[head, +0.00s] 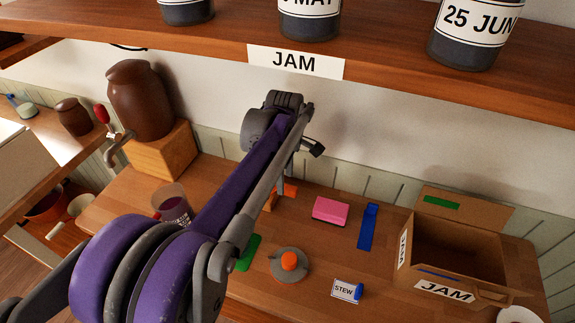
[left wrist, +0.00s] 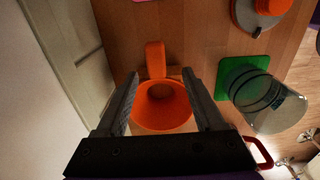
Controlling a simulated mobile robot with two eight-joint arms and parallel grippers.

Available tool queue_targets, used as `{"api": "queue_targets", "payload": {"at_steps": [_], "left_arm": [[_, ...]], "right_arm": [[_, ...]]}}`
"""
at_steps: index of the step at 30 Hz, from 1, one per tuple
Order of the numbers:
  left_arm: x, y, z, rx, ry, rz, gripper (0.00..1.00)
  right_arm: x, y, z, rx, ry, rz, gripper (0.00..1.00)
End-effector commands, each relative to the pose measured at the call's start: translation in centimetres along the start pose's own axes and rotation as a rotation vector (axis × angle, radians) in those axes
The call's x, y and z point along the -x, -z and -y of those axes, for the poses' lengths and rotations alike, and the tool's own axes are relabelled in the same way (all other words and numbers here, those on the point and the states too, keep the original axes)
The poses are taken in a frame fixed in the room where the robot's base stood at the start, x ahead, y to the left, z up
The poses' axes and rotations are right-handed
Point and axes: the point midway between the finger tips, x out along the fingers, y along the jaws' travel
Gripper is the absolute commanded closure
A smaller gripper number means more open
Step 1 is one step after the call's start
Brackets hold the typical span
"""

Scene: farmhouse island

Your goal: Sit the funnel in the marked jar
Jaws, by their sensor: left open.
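The orange funnel (left wrist: 162,117) sits on the wooden counter in the left wrist view, its round mouth facing the camera and its tab pointing away. A bit of orange (head: 289,190) shows behind my arm in the head view. My left gripper (left wrist: 160,80) is open, with one finger on each side of the funnel; I cannot tell whether they touch it. In the head view my arm hides its fingers. A clear jar (left wrist: 280,108) with dark bands stands on a green mat (left wrist: 240,72), right of the gripper. In the head view my arm hides this jar. My right gripper is out of view.
A grey lid with an orange knob (head: 289,262), a pink block (head: 330,209), a blue strip (head: 368,226) and a STEW tag (head: 345,290) lie on the counter. An open JAM box (head: 445,290) stands right. A shelf (head: 380,62) hangs above.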

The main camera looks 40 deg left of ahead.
Motion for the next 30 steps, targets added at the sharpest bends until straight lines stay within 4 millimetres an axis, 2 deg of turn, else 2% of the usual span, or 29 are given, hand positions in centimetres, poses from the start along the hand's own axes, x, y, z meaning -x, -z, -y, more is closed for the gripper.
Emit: {"api": "queue_targets", "payload": {"at_steps": [3, 9, 15, 23, 30], "left_arm": [[-2.3, 0.0, -0.1, -0.001, -0.001, 0.000, 0.30], [-5.0, -0.1, -0.1, -0.002, -0.001, 0.000, 0.30], [-6.1, -0.1, -0.1, -0.002, -0.002, 0.000, 0.30], [-6.1, -0.1, -0.1, -0.002, -0.002, 0.000, 0.30], [-6.1, 0.0, 0.0, -0.002, -0.002, 0.000, 0.73]], "right_arm": [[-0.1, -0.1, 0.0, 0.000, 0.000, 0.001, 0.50], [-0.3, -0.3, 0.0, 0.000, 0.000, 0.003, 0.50], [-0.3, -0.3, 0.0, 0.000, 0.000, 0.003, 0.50], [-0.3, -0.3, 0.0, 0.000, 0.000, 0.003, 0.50], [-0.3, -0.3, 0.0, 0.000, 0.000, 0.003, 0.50]]}}
